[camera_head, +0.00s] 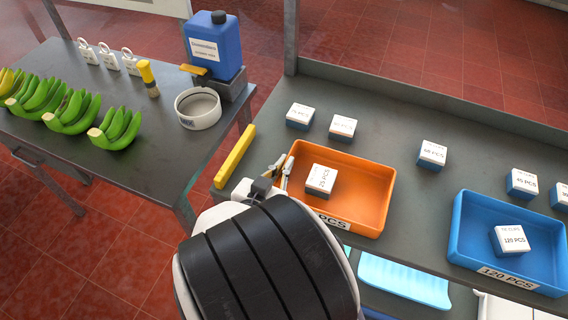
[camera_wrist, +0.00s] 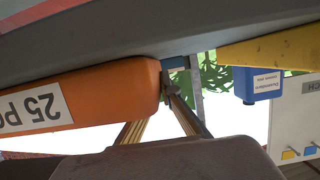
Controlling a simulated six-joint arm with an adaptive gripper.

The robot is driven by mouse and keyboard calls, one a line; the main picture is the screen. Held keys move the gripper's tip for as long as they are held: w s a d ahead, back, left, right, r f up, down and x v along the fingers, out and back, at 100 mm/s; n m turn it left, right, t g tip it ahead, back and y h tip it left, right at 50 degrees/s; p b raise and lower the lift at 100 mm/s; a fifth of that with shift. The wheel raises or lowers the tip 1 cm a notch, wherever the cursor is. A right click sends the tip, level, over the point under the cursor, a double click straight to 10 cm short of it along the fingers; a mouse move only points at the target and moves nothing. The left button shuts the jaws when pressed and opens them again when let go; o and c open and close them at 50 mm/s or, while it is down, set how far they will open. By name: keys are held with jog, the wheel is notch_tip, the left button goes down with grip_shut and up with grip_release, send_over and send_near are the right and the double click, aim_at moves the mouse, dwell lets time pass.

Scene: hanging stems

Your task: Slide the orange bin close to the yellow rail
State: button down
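The orange bin (camera_head: 376,172) sits on the grey bench and holds one small white-topped box. Its front carries a "25 PCS" label, which shows upside down in the wrist view (camera_wrist: 98,95). The yellow rail (camera_head: 235,157) lies to its left along the bench's left edge, with a gap between them. My gripper (camera_head: 280,174) is at the bin's left wall. In the wrist view its fingers (camera_wrist: 164,95) converge on that wall, one outside it and the other partly hidden behind the bin. It appears shut on the wall.
A blue bin (camera_head: 458,238) with a box stands to the right. Several small boxes (camera_head: 343,127) stand behind the bins. A side table at left holds bananas (camera_head: 72,110), a white ring-shaped dish (camera_head: 198,107) and a blue canister (camera_head: 213,47). Bench between bin and rail looks clear except my gripper.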

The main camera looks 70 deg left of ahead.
jog(key=shift+s+a, duration=0.1)
jog(key=shift+s+a, duration=3.8)
jog(key=shift+s, duration=0.15)
jog(key=shift+s+r, duration=0.1)
jog(key=c, duration=2.3)
grip_release()
jog(key=shift+s, duration=0.15)
jog(key=shift+o, duration=0.6)
jog(key=shift+s+d+r, duration=0.25)
jog(key=shift+s+d, duration=0.15)
jog(key=shift+d, duration=0.05)
jog(key=v, duration=1)
jog(key=shift+w+d+r, duration=0.1)
jog(key=shift+w+d, duration=0.3)
